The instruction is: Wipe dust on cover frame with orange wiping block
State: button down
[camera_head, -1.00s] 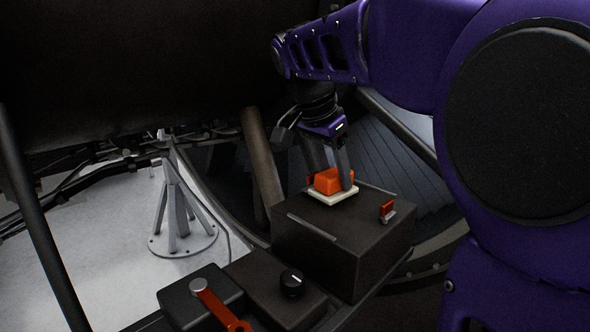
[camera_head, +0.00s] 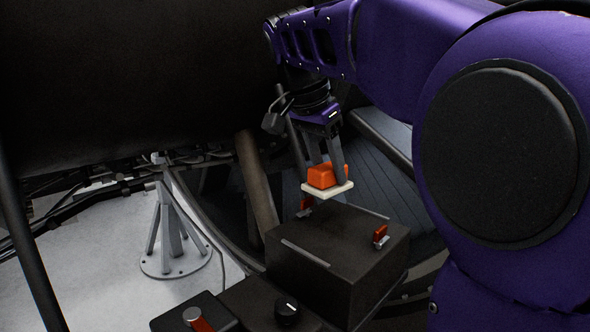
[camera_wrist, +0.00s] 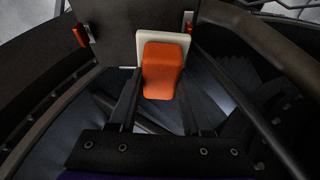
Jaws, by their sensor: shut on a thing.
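The orange wiping block (camera_head: 321,177) has a cream pad (camera_head: 328,190) on its underside. My gripper (camera_head: 328,172) is shut on the block and holds it a little above the dark box (camera_head: 338,250). In the wrist view the orange block (camera_wrist: 162,72) sits between my two fingers, with the cream pad (camera_wrist: 145,45) beyond it. The pad hangs roughly level in the head view. No dust can be made out, and I cannot tell which surface is the cover frame.
Red latches stand on the box's right side (camera_head: 380,234) and far side (camera_head: 305,204). A dark knob (camera_head: 287,312) and a red-handled lever (camera_head: 197,319) are at the front. A grey stand (camera_head: 172,240) is at left. A large dark cylinder (camera_head: 130,75) overhangs the left.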

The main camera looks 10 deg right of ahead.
aim_at(329, 166)
jog(key=shift+r, duration=1.5)
jog(key=shift+s+r, duration=0.1)
